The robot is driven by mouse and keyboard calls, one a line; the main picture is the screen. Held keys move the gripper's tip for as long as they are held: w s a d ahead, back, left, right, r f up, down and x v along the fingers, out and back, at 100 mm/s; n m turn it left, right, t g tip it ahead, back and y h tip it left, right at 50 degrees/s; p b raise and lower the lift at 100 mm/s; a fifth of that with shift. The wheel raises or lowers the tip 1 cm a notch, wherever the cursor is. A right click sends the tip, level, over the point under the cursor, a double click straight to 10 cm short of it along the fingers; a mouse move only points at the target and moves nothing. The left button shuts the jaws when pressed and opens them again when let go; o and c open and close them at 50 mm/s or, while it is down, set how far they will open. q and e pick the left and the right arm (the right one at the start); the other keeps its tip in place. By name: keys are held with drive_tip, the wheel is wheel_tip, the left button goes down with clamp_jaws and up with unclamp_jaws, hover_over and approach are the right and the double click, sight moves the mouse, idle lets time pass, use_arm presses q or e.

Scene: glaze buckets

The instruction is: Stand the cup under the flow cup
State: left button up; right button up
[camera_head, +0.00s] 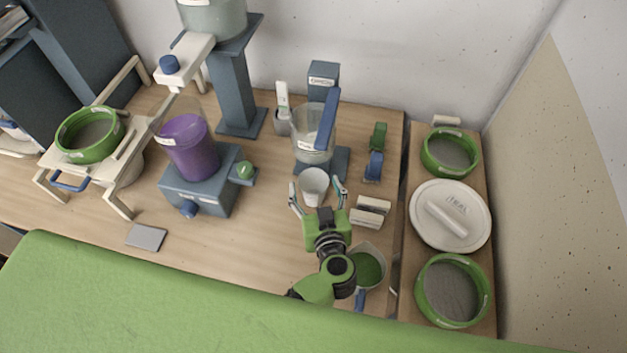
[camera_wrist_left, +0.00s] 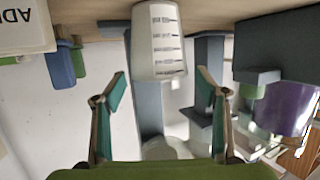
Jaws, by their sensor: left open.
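The white cup (camera_head: 314,187) stands upright on the table, just in front of the flow cup stand. It shows upside down with dark graduation marks in the left wrist view (camera_wrist_left: 158,40). What seems to be the flow cup is a clear vessel (camera_head: 311,130) on a blue stand (camera_head: 323,75) behind the white cup; its outlet is hard to make out. My left gripper (camera_head: 317,187) is open, its fingertips on either side of the white cup with gaps showing. It shows open in the left wrist view too (camera_wrist_left: 160,88). My right gripper is not in view.
A purple bucket (camera_head: 190,148) sits on a blue machine at left. The table's front middle is clear.

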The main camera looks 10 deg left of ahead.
use_arm(q)
drive_tip(key=v, duration=0.9)
drive_tip(key=shift+b, duration=0.4)
drive_tip(key=shift+s, duration=0.1)
